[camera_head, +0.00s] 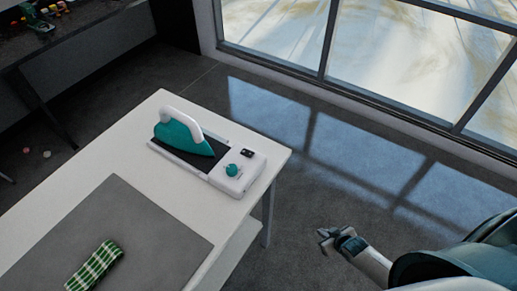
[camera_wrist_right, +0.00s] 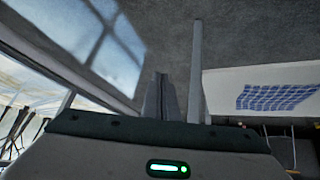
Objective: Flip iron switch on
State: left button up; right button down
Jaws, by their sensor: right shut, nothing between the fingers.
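A teal iron (camera_head: 184,135) with a white handle rests on its white station (camera_head: 243,181) near the far right corner of the white table. The station carries a small black switch (camera_head: 247,153) and a round teal knob (camera_head: 232,170) at its right end. I cannot tell the switch's position at this size. My right gripper (camera_head: 326,236) is shut and empty, off the table's right side, apart from the station. Its fingers also show in the right wrist view (camera_wrist_right: 160,88), where the iron is not visible. My left gripper is not in view.
The white table (camera_head: 157,108) bears a grey mat (camera_head: 140,225) with a green checked cloth (camera_head: 95,266). The right wrist view shows a blue checked cloth (camera_wrist_right: 275,97) on a white surface. A large window (camera_head: 390,55) stands beyond open dark floor. A dark bench is at the upper left.

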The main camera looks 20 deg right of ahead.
jog(key=w+a+r+n+t+y, duration=0.1)
jog(key=w+r, duration=0.3)
jog(key=r, duration=0.5)
jog(key=w+a+r+t+y+p, duration=0.15)
jog(key=w+r, duration=0.25)
jog(key=r, duration=0.5)
jog(key=w+a+r+n+t+y, duration=0.1)
jog(key=w+r, duration=0.4)
jog(key=r, duration=0.4)
jog(key=s+a+r+n+y, duration=0.2)
jog(key=a+r, duration=0.4)
jog(key=r, duration=0.5)
jog(key=s+a+r+n+y, duration=0.1)
jog(key=s+a+r+y, duration=0.1)
jog(key=a+r, duration=0.4)
notch_tip(320, 180, up, 5)
jog(key=shift+s+a+r+n+y+p, duration=0.2)
jog(key=shift+s+n+y+p, duration=0.1)
jog(key=shift+s+n+y, duration=0.1)
jog(key=shift+w, duration=0.15)
